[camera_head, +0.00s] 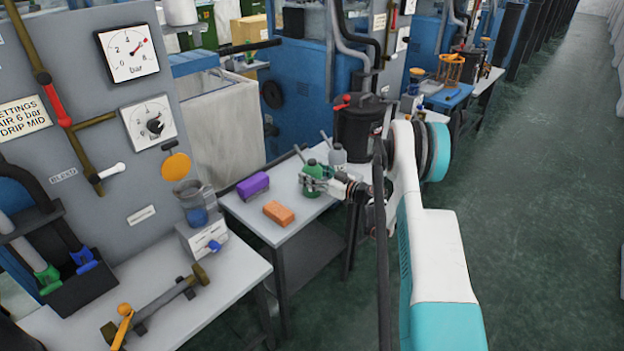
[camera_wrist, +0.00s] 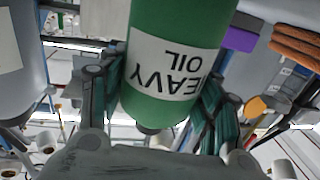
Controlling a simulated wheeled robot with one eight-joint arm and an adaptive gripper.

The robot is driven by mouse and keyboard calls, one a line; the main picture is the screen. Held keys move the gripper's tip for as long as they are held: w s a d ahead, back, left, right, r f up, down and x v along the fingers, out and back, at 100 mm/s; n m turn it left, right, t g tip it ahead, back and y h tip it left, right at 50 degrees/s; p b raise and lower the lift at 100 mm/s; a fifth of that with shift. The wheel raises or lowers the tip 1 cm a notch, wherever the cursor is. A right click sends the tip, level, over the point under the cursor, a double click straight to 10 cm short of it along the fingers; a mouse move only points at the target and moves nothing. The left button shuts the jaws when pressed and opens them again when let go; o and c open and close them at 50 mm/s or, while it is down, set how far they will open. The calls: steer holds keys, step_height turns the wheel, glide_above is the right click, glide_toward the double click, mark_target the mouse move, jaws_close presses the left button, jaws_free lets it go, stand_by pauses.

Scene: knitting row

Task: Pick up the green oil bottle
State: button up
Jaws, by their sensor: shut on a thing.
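The green oil bottle (camera_head: 311,173) is at the far end of the small white table (camera_head: 240,215) in the head view. In the wrist view the green bottle (camera_wrist: 175,25) fills the upper middle, with a white label reading "HEAVY OIL" upside down. My gripper (camera_head: 322,181) reaches it from the right. In the wrist view my gripper (camera_wrist: 163,85) has one finger on each side of the bottle and is shut on it. The gripper partly covers the bottle in the head view. I cannot tell whether its base touches the table.
A grey bottle (camera_head: 338,157) stands close behind the green one. A purple block (camera_head: 252,186) and an orange block (camera_head: 278,213) lie on the same table, to the left. A dark pot (camera_head: 358,128) is behind. Open green floor (camera_head: 540,200) lies right of my arm.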

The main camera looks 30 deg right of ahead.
steer(key=shift+r, duration=0.15)
step_height(320, 180, up, 20)
steer(key=p, duration=0.7)
stand_by(0.8)
